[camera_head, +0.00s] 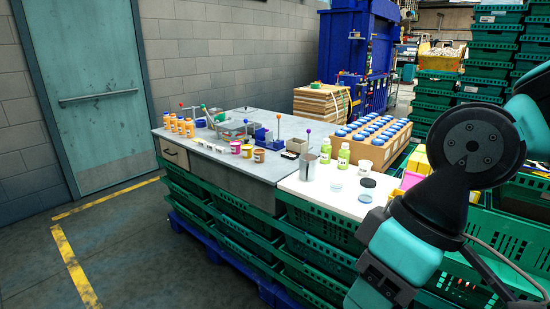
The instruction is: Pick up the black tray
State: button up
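A small, low black item (290,155) lies near the front edge of the grey worktop, just right of the small round tubs. It may be the black tray, but it is too small to tell for sure. My teal and black arm fills the right side of the view and reaches down past the bottom edge. My gripper is not in view, so its state and what it may hold cannot be seen.
A cardboard box (378,154) of blue-capped bottles stands behind. Green crates (318,244) support the worktop (231,166). Floor (135,245) at left is clear.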

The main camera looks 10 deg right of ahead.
aim_at(288, 155)
jog(key=u, duration=0.6)
jog(key=i, duration=0.95)
jog(key=u, duration=0.55)
jog(key=i, duration=0.95)
jog(key=z, duration=0.55)
jog(key=i, duration=0.65)
jog(key=z, duration=1.1)
jog(key=i, duration=0.55)
jog(key=z, duration=0.55)
